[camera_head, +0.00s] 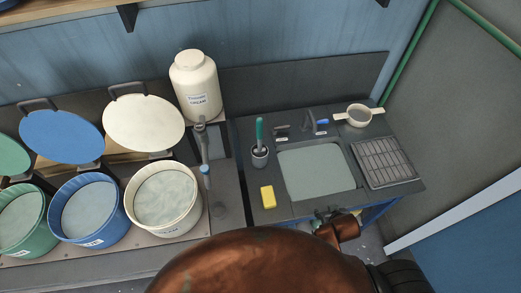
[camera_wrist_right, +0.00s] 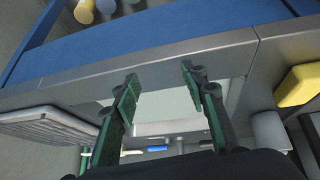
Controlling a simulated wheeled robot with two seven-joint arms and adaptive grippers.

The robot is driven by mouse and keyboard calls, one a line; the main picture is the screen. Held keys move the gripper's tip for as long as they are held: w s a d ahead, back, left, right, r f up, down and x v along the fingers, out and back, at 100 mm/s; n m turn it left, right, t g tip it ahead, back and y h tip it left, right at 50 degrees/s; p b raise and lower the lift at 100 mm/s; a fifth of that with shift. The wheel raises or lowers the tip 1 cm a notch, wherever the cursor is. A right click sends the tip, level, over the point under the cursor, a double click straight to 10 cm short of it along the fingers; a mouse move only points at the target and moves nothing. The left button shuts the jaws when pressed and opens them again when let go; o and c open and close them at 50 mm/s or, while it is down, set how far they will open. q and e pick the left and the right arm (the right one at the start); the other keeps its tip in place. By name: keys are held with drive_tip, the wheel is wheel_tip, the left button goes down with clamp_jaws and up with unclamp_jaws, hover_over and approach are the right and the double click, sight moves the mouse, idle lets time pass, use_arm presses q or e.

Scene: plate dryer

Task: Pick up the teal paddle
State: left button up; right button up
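The teal paddle (camera_head: 260,130) stands upright in a small grey holder (camera_head: 260,157) to the left of the sink, in the head view. I cannot make out the paddle in the right wrist view. My right gripper (camera_head: 322,214) is at the front edge of the sink counter, to the right of and nearer than the paddle, well apart from it. In the right wrist view its two green fingers (camera_wrist_right: 159,80) are spread with nothing between them, over the sink edge. My left gripper is not in view.
A yellow sponge (camera_head: 268,196) lies in front of the holder. The sink basin (camera_head: 316,172), faucet (camera_head: 317,126), drying rack (camera_head: 384,162) and cream strainer (camera_head: 358,115) are to the right. A large jar (camera_head: 194,84) and lidded buckets (camera_head: 163,195) stand left.

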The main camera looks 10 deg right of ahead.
drive_tip(key=w+a+r+t, duration=0.3)
drive_tip(key=w+r+t, duration=0.15)
drive_tip(key=w, duration=0.55)
drive_tip(key=n+t+y+p, duration=0.1)
drive_tip(key=n+t+y, duration=0.1)
drive_tip(key=t+y, duration=0.4)
approach(261, 129)
drive_tip(key=w+a+t+h, duration=0.1)
drive_tip(key=w, duration=0.3)
drive_tip(key=x, duration=0.4)
drive_tip(key=p+x, duration=0.1)
drive_tip(key=x, duration=0.1)
drive_tip(key=shift+w+a+f, duration=0.25)
drive_tip(key=shift+a, duration=0.1)
drive_tip(key=shift+w, duration=0.35)
drive_tip(key=shift+s, duration=0.1)
clamp_jaws()
